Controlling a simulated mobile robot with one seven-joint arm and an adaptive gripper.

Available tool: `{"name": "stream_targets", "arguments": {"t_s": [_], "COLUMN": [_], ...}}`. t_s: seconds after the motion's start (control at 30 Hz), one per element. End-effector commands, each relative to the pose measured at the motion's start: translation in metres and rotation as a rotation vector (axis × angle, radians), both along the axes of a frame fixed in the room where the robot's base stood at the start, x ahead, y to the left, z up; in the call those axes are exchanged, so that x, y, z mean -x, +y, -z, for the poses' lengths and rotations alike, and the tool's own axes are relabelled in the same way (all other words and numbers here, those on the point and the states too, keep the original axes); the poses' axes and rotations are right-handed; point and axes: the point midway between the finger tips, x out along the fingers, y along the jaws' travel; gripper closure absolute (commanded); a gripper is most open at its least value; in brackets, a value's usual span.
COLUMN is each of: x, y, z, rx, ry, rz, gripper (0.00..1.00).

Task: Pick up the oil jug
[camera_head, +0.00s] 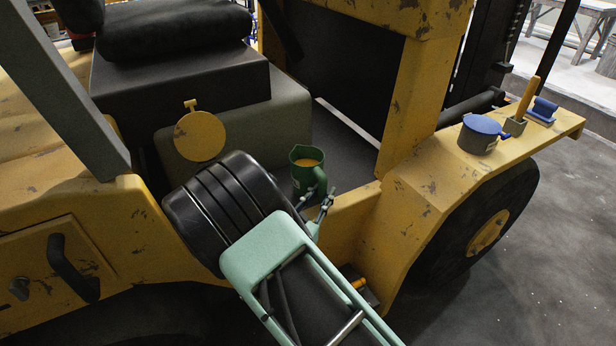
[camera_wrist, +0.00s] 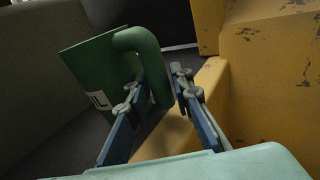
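The oil jug (camera_head: 300,177) is green, with yellow-orange contents showing at its open top. It stands upright on the dark cab floor, its handle toward my gripper. In the wrist view the jug (camera_wrist: 95,70) fills the upper left, with part of a white label showing. My gripper (camera_head: 319,192) is beside the jug on the handle side. In the wrist view my gripper (camera_wrist: 157,80) is open, its two fingers on either side of the handle's vertical part. Whether a finger touches the handle cannot be told. The handle's lower end is partly hidden.
The yellow cab post (camera_head: 397,110) and sill (camera_head: 349,212) are close on the right of my gripper. A grey seat base (camera_head: 290,122) is behind left. A blue-lidded pot (camera_head: 478,138) and a blue item (camera_head: 543,108) stand on the fender.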

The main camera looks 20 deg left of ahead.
Motion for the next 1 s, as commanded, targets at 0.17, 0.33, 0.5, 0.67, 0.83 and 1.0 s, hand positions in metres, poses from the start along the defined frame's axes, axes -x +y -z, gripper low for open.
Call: {"name": "stream_targets", "arguments": {"t_s": [0.17,0.33,0.5,0.67,0.83,1.0], "x": [-0.0026,-0.0023,-0.0022,-0.0021,-0.0025,-0.0025], "y": [0.0003,0.0002,0.0001,0.0001,0.0001,0.0003], "z": [-0.0004,-0.0004,-0.0003,-0.0003,-0.0016,-0.0068], "rx": [0.000,0.000,0.000,0.000,-0.002,-0.002], "ry": [0.001,0.001,0.001,0.001,-0.002,-0.002], "rz": [-0.002,-0.001,-0.001,-0.001,-0.001,-0.001], "gripper": [0.80,0.93,1.00,1.00,1.00,1.00]}}
